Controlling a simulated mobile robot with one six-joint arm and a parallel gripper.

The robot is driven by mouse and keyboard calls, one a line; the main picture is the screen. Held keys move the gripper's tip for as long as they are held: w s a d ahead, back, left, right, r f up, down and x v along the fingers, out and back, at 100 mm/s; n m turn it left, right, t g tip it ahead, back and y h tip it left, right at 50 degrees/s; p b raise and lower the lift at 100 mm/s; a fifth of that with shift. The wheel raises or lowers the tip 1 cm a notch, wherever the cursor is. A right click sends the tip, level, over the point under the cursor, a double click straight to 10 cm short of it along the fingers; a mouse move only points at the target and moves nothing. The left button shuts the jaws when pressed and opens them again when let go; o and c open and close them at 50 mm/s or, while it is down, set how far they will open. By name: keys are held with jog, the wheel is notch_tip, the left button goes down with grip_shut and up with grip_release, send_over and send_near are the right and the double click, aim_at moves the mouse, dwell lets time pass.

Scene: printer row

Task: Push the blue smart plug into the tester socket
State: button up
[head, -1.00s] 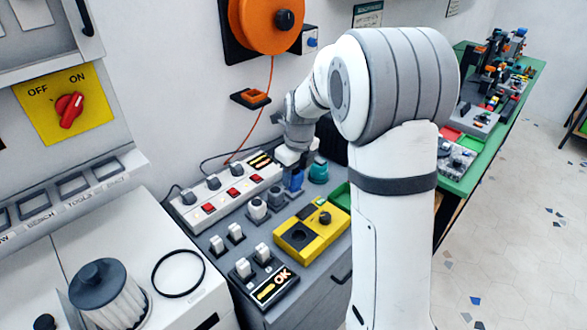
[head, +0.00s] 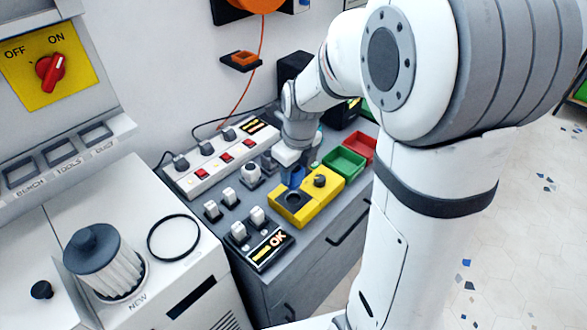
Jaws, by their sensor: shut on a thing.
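The yellow tester (head: 328,197) sits on the grey bench top, with a dark round socket (head: 294,199) in its left part and a dark knob (head: 320,181) at its right. My gripper (head: 292,168) points down at the tester's back edge. It is shut on the blue smart plug (head: 294,178), whose lower part shows below the jaws. The plug appears just behind the socket in the picture. Its prongs are hidden, and I cannot tell its height above the tester.
A white power strip (head: 183,182) with red switches lies behind. White plugs (head: 229,197) and a display reading OK (head: 268,251) stand left of and in front of the tester. A green tray (head: 344,163) and a red tray (head: 362,147) lie to the right.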

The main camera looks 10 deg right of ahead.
aim_at(293, 187)
jog(key=shift+f+b, duration=2.25)
jog(key=shift+f, duration=0.6)
jog(key=shift+f, duration=0.6)
dwell(0.5)
jog(key=o, duration=1)
jog(key=shift+r, duration=0.1)
jog(key=r, duration=0.7)
jog(key=shift+s+d+r, duration=0.25)
jog(key=shift+s+r, duration=0.05)
jog(key=shift+s, duration=0.1)
